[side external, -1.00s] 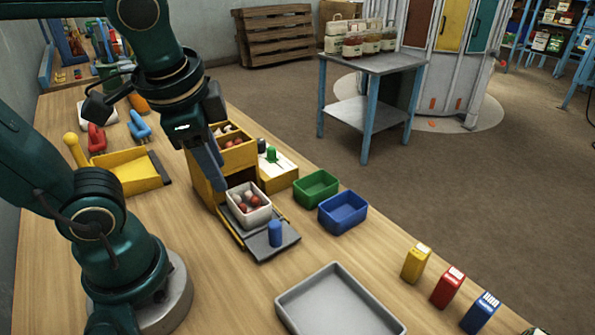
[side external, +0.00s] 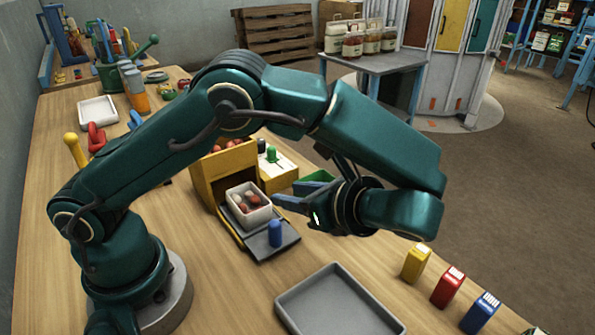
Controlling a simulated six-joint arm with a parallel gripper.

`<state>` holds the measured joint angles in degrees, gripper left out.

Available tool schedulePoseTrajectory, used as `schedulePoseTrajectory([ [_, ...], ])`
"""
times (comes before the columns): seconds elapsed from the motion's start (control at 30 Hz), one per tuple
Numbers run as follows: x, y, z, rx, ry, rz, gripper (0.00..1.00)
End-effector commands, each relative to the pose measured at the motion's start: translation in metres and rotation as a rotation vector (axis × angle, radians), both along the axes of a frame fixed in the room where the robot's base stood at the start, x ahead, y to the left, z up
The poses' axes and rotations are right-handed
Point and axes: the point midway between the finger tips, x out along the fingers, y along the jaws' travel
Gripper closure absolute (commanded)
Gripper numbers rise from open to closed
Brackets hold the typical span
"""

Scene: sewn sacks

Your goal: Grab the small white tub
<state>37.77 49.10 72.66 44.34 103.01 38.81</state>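The small white tub (side external: 257,221) sits upright on the dark plate of the yellow dispenser stand, with several red and pale round pieces inside. My gripper (side external: 280,202) is at the tub's right side, its blue-grey fingers pointing left at the rim. The fingertips look very close to the tub, but I cannot tell whether they touch it. The fingers overlap in this view, so their opening does not show.
A blue cylinder (side external: 275,233) stands on the plate in front of the tub. The yellow bin (side external: 210,185) rises behind it. A green bin (side external: 316,178) is partly hidden by my wrist.

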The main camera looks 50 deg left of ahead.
Motion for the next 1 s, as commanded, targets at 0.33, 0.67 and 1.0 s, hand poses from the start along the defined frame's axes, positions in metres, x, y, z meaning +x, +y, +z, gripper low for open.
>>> schedulePoseTrajectory([
  [0.33, -0.008, 0.005, -0.026, 0.047, 0.06, -0.055, 0.61],
  [0.67, -0.007, 0.047, -0.046, 0.045, 0.06, -0.054, 0.61],
  [1.0, 0.0, 0.079, -0.059, 0.044, 0.06, -0.052, 0.61],
])
